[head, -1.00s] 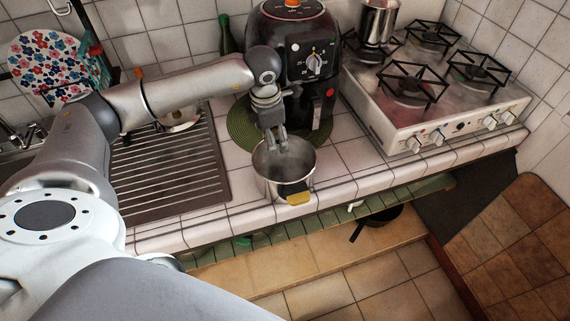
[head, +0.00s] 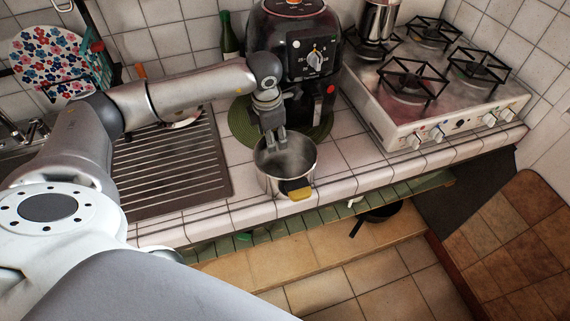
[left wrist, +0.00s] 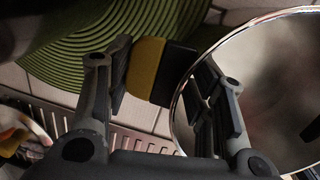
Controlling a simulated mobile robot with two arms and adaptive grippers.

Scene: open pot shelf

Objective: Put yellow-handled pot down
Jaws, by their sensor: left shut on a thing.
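The yellow-handled pot (head: 268,178) is a shiny steel pot, upright at the front of the tiled counter. One yellow handle (head: 296,190) faces the counter's front edge. My left gripper (head: 275,143) reaches down at the pot's far side and is shut on it there. In the left wrist view the fingers (left wrist: 165,88) straddle the rim and the other yellow handle (left wrist: 147,68), with one finger inside the pot (left wrist: 270,60). The pot's base looks at or very near the counter; I cannot tell whether it touches. My right gripper is not in view.
A black air fryer (head: 288,45) stands on a green round mat (head: 240,125) behind the pot. A drainboard (head: 175,165) is at left, a gas stove (head: 400,125) at right. A dark pan (head: 382,213) is on the shelf below. Bare counter (head: 345,160) lies right of the pot.

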